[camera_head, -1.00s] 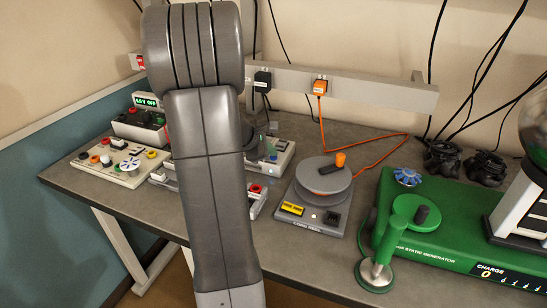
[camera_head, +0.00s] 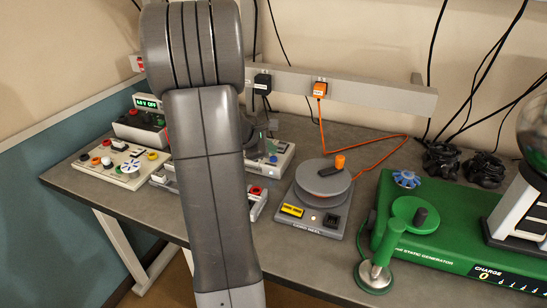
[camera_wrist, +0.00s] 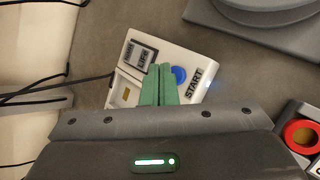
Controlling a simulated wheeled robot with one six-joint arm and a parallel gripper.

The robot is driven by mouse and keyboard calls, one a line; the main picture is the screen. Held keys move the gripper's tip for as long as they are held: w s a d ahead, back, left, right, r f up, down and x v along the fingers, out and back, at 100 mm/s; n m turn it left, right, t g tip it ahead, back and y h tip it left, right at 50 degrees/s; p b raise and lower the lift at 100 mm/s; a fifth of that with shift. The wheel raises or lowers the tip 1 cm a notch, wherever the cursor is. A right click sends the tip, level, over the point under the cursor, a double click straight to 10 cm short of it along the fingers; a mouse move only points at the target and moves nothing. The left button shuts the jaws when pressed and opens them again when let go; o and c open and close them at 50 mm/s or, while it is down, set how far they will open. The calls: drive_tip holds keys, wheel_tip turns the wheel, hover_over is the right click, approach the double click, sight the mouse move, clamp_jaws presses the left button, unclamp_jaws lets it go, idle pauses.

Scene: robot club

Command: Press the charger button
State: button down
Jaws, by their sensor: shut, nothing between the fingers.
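The charger is a white box (camera_wrist: 185,55) in the wrist view, with a dark-framed label, a round blue button (camera_wrist: 179,75) and the word START beside it. In the head view the box (camera_head: 284,158) shows partly, just right of my arm. My gripper (camera_wrist: 159,69) has green fingers pressed together, with nothing between them. The fingertips lie over the box, just left of the blue button in the wrist view. Whether they touch the box cannot be told. In the head view my arm hides most of the gripper.
A grey turntable device (camera_head: 322,182) stands right of my arm, with a green static generator (camera_head: 450,225) beyond. Control boxes (camera_head: 120,165) stand on the left. An orange cable crosses the grey table.

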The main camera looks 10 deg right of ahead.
sight(271, 159)
wheel_tip(271, 159, up, 5)
drive_tip(key=p, duration=0.4)
drive_tip(key=shift+s, duration=0.1)
idle(0.5)
